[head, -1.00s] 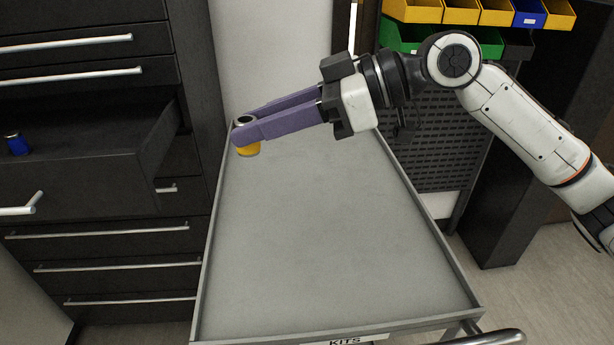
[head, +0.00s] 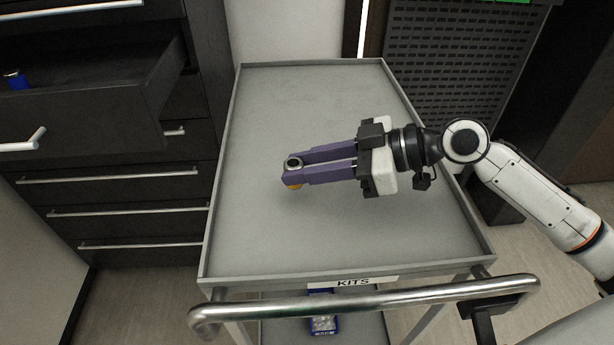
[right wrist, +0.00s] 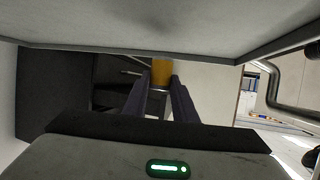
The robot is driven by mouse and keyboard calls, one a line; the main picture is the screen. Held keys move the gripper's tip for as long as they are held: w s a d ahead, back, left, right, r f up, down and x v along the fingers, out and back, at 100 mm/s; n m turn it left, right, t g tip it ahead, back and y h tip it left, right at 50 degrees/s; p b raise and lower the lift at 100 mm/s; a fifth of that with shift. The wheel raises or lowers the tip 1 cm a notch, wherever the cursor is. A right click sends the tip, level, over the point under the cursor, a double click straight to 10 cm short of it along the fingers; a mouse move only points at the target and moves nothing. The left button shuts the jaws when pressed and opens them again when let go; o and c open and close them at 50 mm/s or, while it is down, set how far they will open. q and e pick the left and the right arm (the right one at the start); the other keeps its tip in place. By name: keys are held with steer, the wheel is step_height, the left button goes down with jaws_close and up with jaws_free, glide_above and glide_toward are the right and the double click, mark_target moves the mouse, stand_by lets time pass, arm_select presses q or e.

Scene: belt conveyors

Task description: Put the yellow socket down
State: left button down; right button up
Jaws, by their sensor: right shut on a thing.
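The yellow socket (head: 293,186) is held between the purple fingertips of my right gripper (head: 292,168). Its dark open top shows at the fingertips and its yellow part hangs below them. It is over the left-middle part of the grey cart top (head: 350,235). Whether its base touches the surface I cannot tell. The yellow socket also shows in the right wrist view (right wrist: 162,72), between the dark fingers, close to the grey surface at the top of the picture. My left gripper is not in view.
The cart top is otherwise bare, with a low rim, a KITS label (head: 352,282) and a metal handle (head: 370,305) in front. An open dark drawer (head: 90,115) at the left holds a blue socket (head: 16,80). A blue item (head: 322,325) is on the lower shelf.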

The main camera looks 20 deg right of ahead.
steer(key=shift+f, duration=2)
steer(key=shift+f, duration=0.15)
steer(key=o, duration=1.1)
steer(key=b+v, duration=0.1)
steer(key=v, duration=1.1)
steer(key=shift+b, duration=0.4)
